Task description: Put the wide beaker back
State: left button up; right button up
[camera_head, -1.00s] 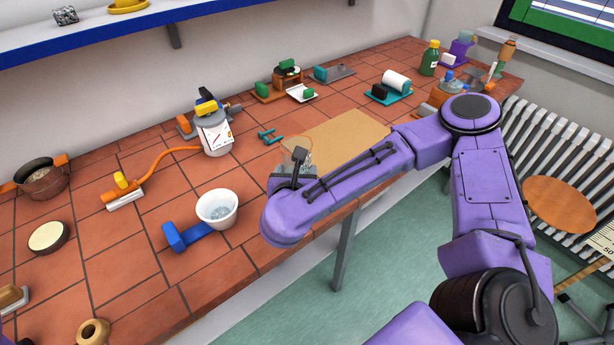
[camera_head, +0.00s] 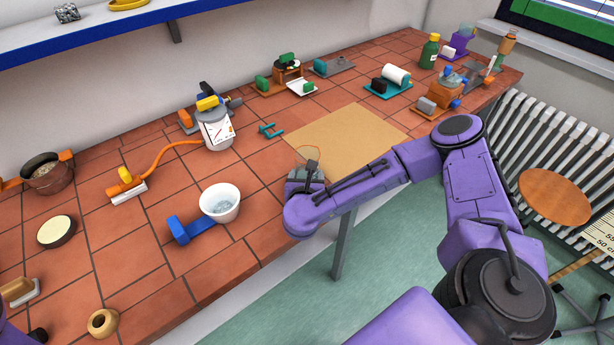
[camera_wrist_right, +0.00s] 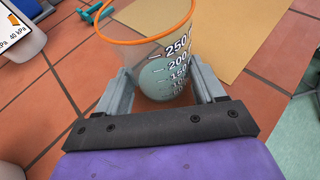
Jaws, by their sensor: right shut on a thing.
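The wide beaker (camera_wrist_right: 150,52) is clear, with an orange rim and dark graduation marks up to 250. My right gripper (camera_wrist_right: 162,78) is shut on it, one finger on each side, in the right wrist view. In the head view the beaker (camera_head: 312,152) shows faintly at the left corner of a tan mat (camera_head: 350,135), partly hidden by my right gripper (camera_head: 309,168). It looks about upright; I cannot tell whether its base touches the bench. My left gripper is not in view.
A white bowl (camera_head: 222,208) with a blue block and a white gauge jar (camera_head: 216,132) with an orange hose stand to the left. A small teal piece (camera_head: 271,130) lies behind the beaker. The mat is otherwise bare. Various apparatus lines the back of the bench.

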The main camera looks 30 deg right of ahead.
jog(key=o, duration=1.5)
jog(key=shift+f, duration=0.1)
jog(key=shift+r+p, duration=0.3)
jog(key=shift+p, duration=0.35)
jog(key=s+a+b, duration=0.2)
jog(key=b, duration=0.1)
jog(key=shift+s+a+r, duration=0.15)
jog(key=shift+s, duration=0.1)
jog(key=v, duration=0.3)
jog(key=b+v, duration=0.1)
jog(key=v, duration=0.2)
jog(key=shift+a+r+b, duration=0.3)
jog(key=shift+r, duration=0.15)
jog(key=shift+s+r, duration=0.1)
jog(key=shift+s, duration=0.1)
jog(key=shift+s+d, duration=0.1)
